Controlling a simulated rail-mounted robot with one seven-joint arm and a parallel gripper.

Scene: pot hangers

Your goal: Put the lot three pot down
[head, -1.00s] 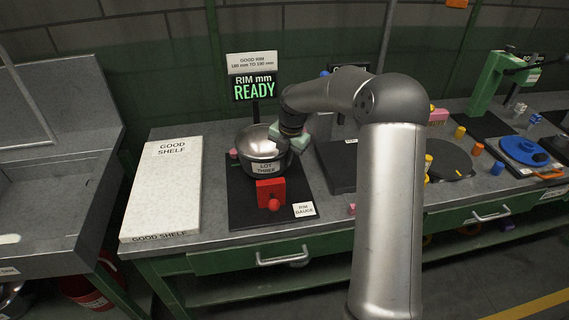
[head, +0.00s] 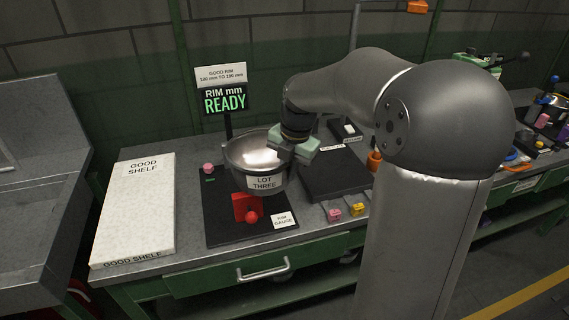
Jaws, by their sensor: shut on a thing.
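The lot three pot (head: 262,165) is a shiny metal bowl-shaped pot with a "LOT THREE" label on its front. It appears upright and raised over the right half of the black rim gauge base (head: 222,232). My gripper (head: 290,148) is shut on the pot at its right rim; the fingertips are partly hidden. The gauge's red block with a knob (head: 246,208) stands in front of the pot, to its lower left. The gauge's display (head: 225,101) behind reads "RIM mm READY".
A white good shelf slab (head: 135,210) lies empty to the left. A black plate (head: 338,178) is right of the gauge. Small pink (head: 334,215) and yellow (head: 357,210) pieces lie near the bench's front edge. A sink (head: 35,190) is at far left.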

